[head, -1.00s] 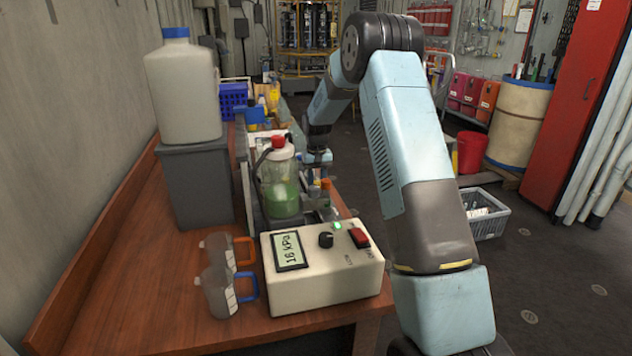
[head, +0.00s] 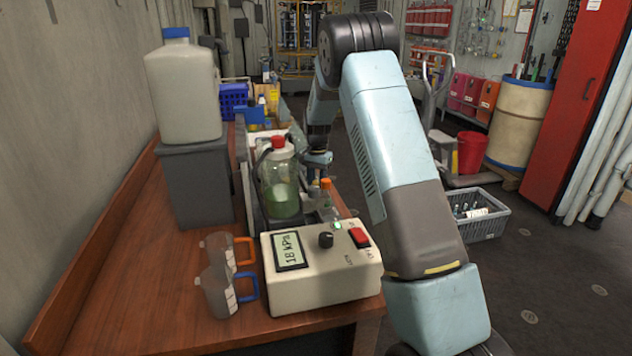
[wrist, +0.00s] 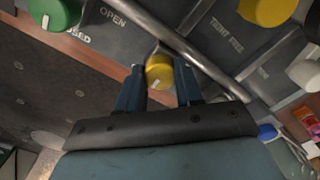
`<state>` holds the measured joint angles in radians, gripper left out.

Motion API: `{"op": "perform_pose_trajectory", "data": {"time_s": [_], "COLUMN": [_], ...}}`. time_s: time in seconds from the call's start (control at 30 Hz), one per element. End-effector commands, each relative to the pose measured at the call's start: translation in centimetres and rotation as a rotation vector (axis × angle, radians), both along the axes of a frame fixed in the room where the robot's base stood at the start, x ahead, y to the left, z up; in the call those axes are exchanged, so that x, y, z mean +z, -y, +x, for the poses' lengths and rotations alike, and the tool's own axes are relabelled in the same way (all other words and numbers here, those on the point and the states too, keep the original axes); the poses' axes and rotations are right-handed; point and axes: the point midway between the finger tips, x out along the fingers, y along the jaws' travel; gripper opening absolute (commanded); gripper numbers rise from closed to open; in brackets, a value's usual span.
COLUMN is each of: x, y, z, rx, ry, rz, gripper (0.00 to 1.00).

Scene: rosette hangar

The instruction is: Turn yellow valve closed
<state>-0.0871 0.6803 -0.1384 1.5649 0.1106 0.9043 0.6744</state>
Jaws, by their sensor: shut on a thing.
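In the wrist view a yellow valve knob (wrist: 160,72) with a white mark sits between the two fingers of my gripper (wrist: 160,84), beside a metal pipe. The fingers are closed on this knob. A second yellow knob (wrist: 267,10) is at the top right. Panel lettering by the pipe includes "OPEN". In the head view my gripper is small and mostly hidden behind the bottle and fittings at the bench's right side; the yellow valve cannot be made out there.
A green knob (wrist: 55,12) and a white knob (wrist: 306,74) flank the valve. A red-capped bottle of green liquid (head: 281,192) stands close left of my arm. A control box (head: 322,285) reading 18 kPa and two jugs (head: 217,290) are in front.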

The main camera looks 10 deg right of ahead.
Motion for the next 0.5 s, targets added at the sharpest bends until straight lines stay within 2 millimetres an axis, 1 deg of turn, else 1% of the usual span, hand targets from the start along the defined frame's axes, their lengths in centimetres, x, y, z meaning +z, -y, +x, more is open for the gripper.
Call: {"op": "perform_pose_trajectory", "data": {"time_s": [0.2, 0.5], "x": [0.11, 0.10], "y": [-0.09, -0.10], "z": [0.11, 0.11], "rx": [-0.033, -0.037], "ry": [0.004, 0.004], "rz": [0.001, 0.001], "gripper": [0.05, 0.05]}}
